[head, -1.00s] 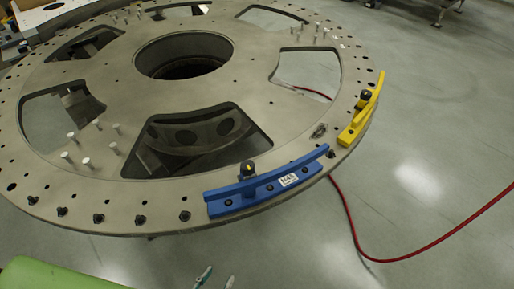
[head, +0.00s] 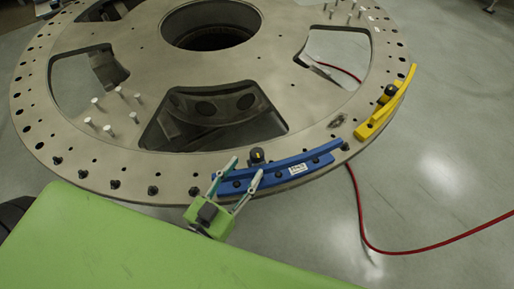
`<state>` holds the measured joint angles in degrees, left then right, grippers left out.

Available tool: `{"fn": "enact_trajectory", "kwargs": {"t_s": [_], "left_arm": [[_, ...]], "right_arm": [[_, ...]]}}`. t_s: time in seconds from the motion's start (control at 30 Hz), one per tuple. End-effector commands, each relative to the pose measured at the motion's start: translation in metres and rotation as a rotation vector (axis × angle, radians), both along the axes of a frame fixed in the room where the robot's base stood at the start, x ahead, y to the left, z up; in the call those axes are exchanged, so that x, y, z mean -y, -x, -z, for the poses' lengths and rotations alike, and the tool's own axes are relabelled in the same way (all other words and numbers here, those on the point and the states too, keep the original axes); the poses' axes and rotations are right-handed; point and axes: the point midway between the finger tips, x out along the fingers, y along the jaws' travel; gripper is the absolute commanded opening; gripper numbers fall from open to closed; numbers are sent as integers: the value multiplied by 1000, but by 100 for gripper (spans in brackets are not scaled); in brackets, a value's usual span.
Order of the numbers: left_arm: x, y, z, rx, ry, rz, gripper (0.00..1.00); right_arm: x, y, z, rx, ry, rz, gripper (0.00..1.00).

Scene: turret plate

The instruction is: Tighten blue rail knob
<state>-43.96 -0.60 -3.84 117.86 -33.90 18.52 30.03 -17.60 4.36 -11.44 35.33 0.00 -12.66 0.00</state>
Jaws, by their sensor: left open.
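The blue rail (head: 318,165) lies along the near edge of the round turret plate (head: 150,176). Its black knob (head: 257,156) stands behind the rail's left part. My left gripper (head: 246,168) is open and empty, with its two pale fingers pointing up and away toward the rail's left end. The fingers partly cover the rail, and the right fingertip shows just below the knob in the picture. I cannot tell whether either finger touches the rail. My right gripper is not in view.
A yellow rail (head: 392,105) with its own black knob (head: 390,90) sits at the plate's right edge. Several upright pins (head: 113,108) stand at the left of the plate. A red cable (head: 420,251) runs over the grey floor at right.

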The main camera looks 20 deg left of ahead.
Motion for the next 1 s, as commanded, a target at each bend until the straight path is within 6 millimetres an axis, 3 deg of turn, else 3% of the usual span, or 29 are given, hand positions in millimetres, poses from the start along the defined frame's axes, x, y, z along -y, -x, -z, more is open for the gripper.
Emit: {"fn": "enact_trajectory", "kwargs": {"t_s": [0.1,0.33,0.77,0.8,0.93,1.0], "left_arm": [[6,-24,-4,2,2,0,43],[13,-56,-2,0,1,0,43],[15,-67,1,-2,1,0,43],[15,-67,1,-2,1,0,40],[15,-67,1,-2,1,0,6],[15,-67,1,-2,1,0,3]], "right_arm": [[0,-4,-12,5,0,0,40],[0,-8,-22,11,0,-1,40],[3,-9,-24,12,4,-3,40],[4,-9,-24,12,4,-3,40],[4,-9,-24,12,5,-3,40],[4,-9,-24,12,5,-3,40]]}}
